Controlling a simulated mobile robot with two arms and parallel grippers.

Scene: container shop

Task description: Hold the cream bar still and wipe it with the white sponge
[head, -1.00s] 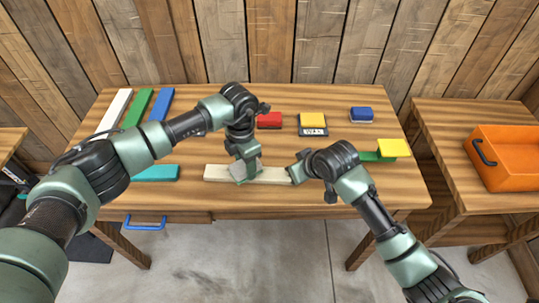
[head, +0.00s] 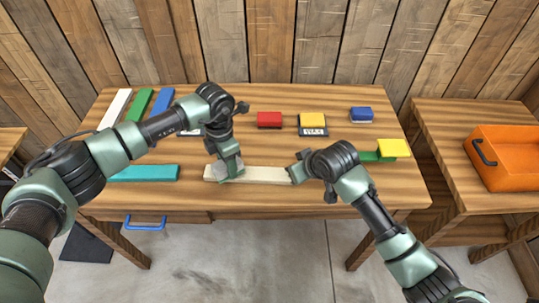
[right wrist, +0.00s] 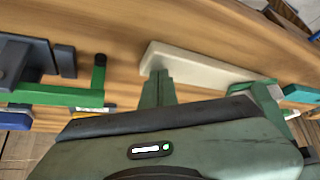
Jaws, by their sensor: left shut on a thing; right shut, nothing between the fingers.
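The cream bar (head: 268,175) lies flat on the table near its front edge; it also shows in the right wrist view (right wrist: 205,68). My left gripper (head: 229,174) is shut on the white sponge (head: 219,172), at the bar's left end. The sponge is partly hidden by the fingers; it appears to rest on the bar. My right gripper (head: 294,173) is shut with nothing between its fingers. Its fingertips are at the bar's right end and seem to touch it; in the right wrist view the fingers (right wrist: 157,88) overlap the bar's near end.
A teal bar (head: 150,173) lies left of the cream bar. White, green and blue bars lie back left. An orange crate (head: 510,158) stands on the right table.

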